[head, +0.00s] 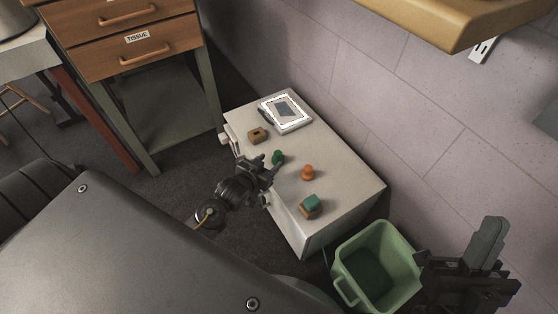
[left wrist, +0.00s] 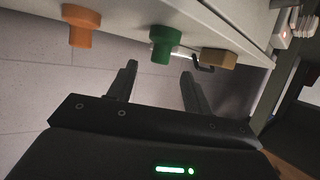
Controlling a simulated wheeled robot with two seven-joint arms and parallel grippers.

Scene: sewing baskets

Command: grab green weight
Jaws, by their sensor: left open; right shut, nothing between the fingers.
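The green weight (head: 278,157) stands on the white cabinet top near its left edge, between a brown block and an orange weight. My left gripper (head: 268,168) is open and empty beside it, partly covering it in the head view. In the left wrist view the green weight (left wrist: 165,44) shows just beyond the gap between the open fingertips (left wrist: 159,70), with no finger visibly around it. My right gripper (head: 486,248) is shut and empty at the lower right, away from the weights.
The orange weight (head: 308,172), brown block (head: 257,135), a teal-and-brown block (head: 310,206) and a framed tablet-like item (head: 286,112) are on the cabinet (head: 345,190). A wooden shelf (head: 450,22) juts out above right. A drawer unit (head: 130,45) is at left.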

